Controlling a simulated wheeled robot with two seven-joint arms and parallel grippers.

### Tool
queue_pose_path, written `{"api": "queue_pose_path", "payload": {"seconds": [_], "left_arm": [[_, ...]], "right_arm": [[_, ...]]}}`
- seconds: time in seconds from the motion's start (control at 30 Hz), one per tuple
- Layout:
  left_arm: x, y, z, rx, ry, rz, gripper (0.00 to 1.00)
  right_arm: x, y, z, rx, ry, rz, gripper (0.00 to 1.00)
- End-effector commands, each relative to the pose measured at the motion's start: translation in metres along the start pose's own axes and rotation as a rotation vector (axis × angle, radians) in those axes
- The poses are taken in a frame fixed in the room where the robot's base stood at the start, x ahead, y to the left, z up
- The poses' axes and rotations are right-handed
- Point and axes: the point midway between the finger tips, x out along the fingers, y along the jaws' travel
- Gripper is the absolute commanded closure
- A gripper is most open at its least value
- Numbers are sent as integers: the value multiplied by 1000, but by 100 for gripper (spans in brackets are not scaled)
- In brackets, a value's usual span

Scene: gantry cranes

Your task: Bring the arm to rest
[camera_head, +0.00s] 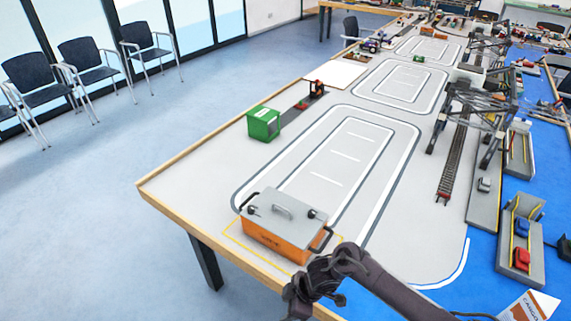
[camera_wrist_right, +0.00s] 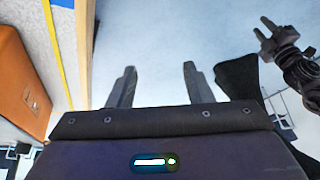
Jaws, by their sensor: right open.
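My right arm (camera_head: 360,270) comes into the head view from the lower right and bends down near the table's front edge. In the right wrist view my right gripper (camera_wrist_right: 158,88) has its two fingers wide apart, with only floor between them, so it is open and empty. A dark arm end with short prongs, which looks like my left gripper (camera_wrist_right: 268,32), shows at the upper right of that view; its opening is unclear. The orange box (camera_head: 275,238) with a grey handled lid stands beside my right wrist; it also shows in the right wrist view (camera_wrist_right: 22,85).
The table (camera_head: 185,195) holds a green box (camera_head: 264,123), a small red machine (camera_head: 316,89), dark gantry cranes (camera_head: 470,105) and several trays at the right. Chairs (camera_head: 85,60) stand by the windows. The floor (camera_head: 90,220) left of the table is clear.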

Motion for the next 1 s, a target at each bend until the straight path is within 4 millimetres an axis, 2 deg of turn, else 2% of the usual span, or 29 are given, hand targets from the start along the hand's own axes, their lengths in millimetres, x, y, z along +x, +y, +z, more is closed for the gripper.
{"api": "queue_pose_path", "payload": {"seconds": [0.03, 0.13, 0.2, 0.27, 0.37, 0.5, 0.6, 0.73, 0.8, 0.9, 1.0], "left_arm": [[14, 1, 5, 0, -5, 1, 69], [32, 2, 15, 0, -15, 2, 69], [44, 3, 20, 0, -21, 3, 69], [51, 3, 22, 0, -24, 3, 69], [63, 3, 24, 0, -24, 3, 69], [77, 4, 24, 0, -23, 3, 69], [86, 4, 25, 0, -23, 3, 69], [94, 4, 25, 0, -21, 2, 69], [97, 4, 24, 0, -19, 2, 69], [100, 4, 22, 0, -16, 2, 69], [100, 4, 22, 0, -15, 2, 69]], "right_arm": [[31, -5, 12, 84, 39, 2, 54], [84, -10, 44, 284, 116, 44, 54], [122, -19, 80, 443, 146, 89, 54], [149, -30, 115, 561, 148, 128, 54], [187, -59, 173, 727, 120, 189, 54], [227, -117, 253, 913, 34, 260, 54], [246, -166, 306, 1019, -47, 303, 54], [258, -227, 359, 1116, -152, 345, 54], [260, -253, 379, 1148, -198, 360, 54], [261, -279, 397, 1178, -245, 373, 54], [260, -292, 405, 1191, -267, 380, 54]]}}
